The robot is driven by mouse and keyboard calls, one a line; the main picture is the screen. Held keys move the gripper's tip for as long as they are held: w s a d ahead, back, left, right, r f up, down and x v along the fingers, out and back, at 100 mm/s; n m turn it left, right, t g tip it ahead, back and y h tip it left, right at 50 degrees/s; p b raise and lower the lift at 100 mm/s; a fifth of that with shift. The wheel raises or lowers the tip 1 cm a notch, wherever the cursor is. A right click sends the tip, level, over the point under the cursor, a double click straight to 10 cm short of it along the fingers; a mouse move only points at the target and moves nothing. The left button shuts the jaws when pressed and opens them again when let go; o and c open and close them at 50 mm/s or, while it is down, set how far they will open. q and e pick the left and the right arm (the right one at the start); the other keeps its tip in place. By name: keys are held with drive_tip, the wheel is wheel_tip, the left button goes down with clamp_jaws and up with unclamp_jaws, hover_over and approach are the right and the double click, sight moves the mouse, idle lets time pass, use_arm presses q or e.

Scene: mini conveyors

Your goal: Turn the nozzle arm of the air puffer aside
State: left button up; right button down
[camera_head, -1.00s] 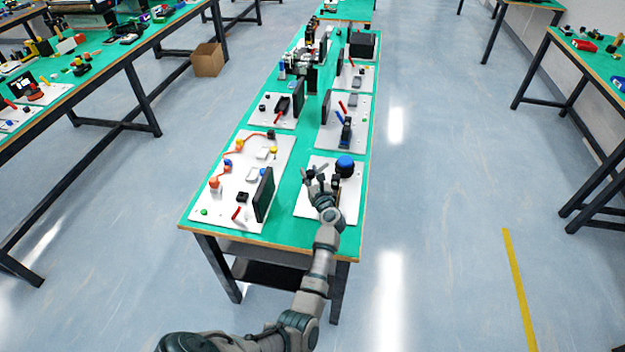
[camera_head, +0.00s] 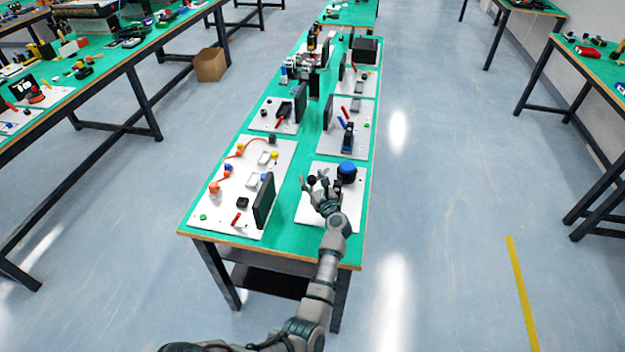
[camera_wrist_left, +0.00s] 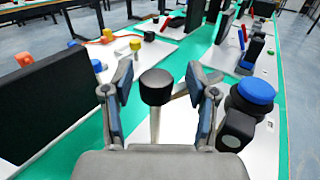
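The air puffer seems to be the unit with a blue round cap (camera_head: 347,167) on a black body, on a white board (camera_head: 348,209) at the near right of the table. The blue cap also shows at the right in the left wrist view (camera_wrist_left: 257,89). A black round knob (camera_wrist_left: 156,86) on a pale post stands between my left gripper's fingers, and a pale bar behind it runs right; it may be the nozzle arm. My left gripper (camera_head: 313,180) is open over the board, fingers on either side of the knob, with no clear contact. My right gripper is not in view.
A dark upright panel (camera_head: 264,200) stands left of my left gripper, on a neighbouring white board (camera_head: 226,213) with coloured parts. Another board with a blue lever (camera_head: 347,136) lies farther back. A green strip of table (camera_head: 289,205) between the boards is clear.

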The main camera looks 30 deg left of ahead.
use_arm(q)
drive_tip(key=shift+s, duration=0.1)
drive_tip(key=v, duration=0.7)
drive_tip(key=shift+d, duration=0.25)
drive_tip(key=shift+c, duration=0.3)
